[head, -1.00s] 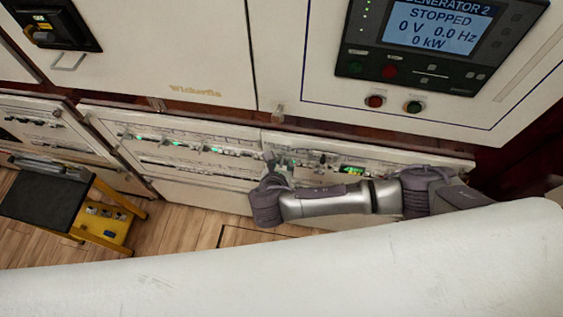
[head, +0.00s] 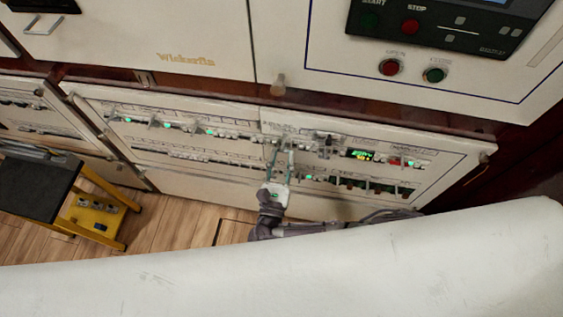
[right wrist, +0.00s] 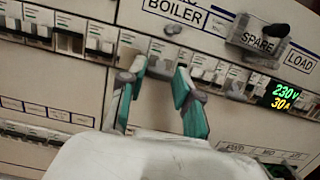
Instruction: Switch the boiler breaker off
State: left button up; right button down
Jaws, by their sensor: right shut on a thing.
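The BOILER label (right wrist: 178,12) is at the top of the right wrist view, above a row of small white breakers. My right gripper (right wrist: 160,70) has its teal fingers at this row, one on each side of a boiler breaker (right wrist: 160,50) below the label. It is shut on that breaker; the exact contact and the lever's position are hard to make out. In the head view my right gripper (head: 281,148) reaches up to the lower panel (head: 440,160) from below. My left gripper is not in view.
A grey block with a SPARE tag (right wrist: 258,42) and a lit 230 V, 30 A display (right wrist: 285,96) are right of the fingers. Neighbouring breakers stand close on both sides. A black-and-yellow step stool (head: 95,215) stands on the wooden floor at left.

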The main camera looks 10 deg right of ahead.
jog(key=shift+w+f+t+h+b, duration=0.1)
jog(key=shift+f+t+h+b, duration=0.3)
jog(key=shift+t+b, duration=0.6)
jog(key=shift+d, duration=0.1)
jog(key=c, duration=0.8)
grip_release()
jog(key=v, duration=1.2)
jog(key=shift+r, duration=0.15)
